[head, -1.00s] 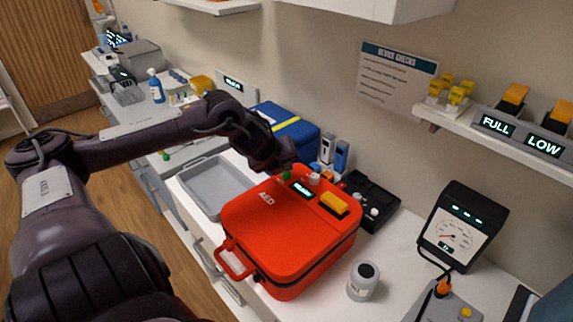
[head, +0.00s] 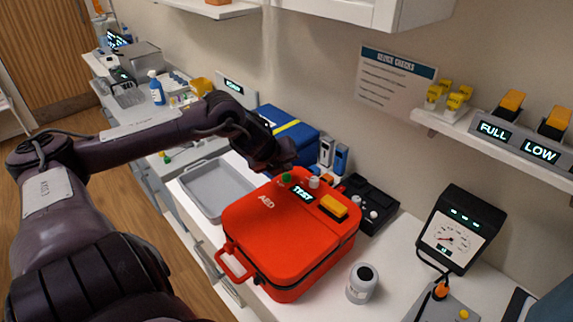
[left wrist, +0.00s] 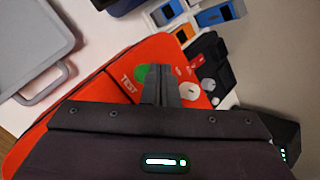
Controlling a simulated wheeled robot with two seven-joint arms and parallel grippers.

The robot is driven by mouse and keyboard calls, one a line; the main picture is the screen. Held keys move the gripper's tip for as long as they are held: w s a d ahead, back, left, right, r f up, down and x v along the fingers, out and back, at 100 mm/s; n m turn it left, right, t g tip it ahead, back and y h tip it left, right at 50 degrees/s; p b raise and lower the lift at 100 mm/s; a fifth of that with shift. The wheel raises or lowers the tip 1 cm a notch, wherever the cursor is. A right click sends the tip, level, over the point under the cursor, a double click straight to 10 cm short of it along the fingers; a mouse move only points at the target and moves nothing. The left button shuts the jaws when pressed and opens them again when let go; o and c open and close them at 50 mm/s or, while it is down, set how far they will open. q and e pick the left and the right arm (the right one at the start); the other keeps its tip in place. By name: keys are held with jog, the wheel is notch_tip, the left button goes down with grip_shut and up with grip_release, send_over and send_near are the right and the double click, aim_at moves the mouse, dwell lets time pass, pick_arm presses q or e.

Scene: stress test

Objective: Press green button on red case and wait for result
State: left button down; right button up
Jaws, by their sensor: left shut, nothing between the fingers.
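The red case (head: 275,235), marked AED, lies closed on the white counter. Its small display (head: 303,195) reads TEST. The green button (head: 286,178) is at the case's back edge, beside the display; it also shows in the left wrist view (left wrist: 142,74), partly covered by my fingers. My left gripper (head: 287,164) is shut and empty, just above and behind the button. In the left wrist view its fingertips (left wrist: 160,70) overlap the button's right side. I cannot tell whether they touch it. A yellow-orange block (head: 334,206) and a pale knob (head: 314,182) sit on the case too.
A grey tray (head: 216,190) is left of the case, a blue case (head: 288,133) behind it. A black box with knobs (head: 370,205) stands close behind right. A shelf (head: 500,145) overhangs the right.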

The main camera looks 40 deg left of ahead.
aim_at(285, 177)
pick_arm(q)
jog(key=shift+r, duration=0.15)
notch_tip(285, 177, up, 5)
jog(key=p, duration=0.4)
dwell(1.0)
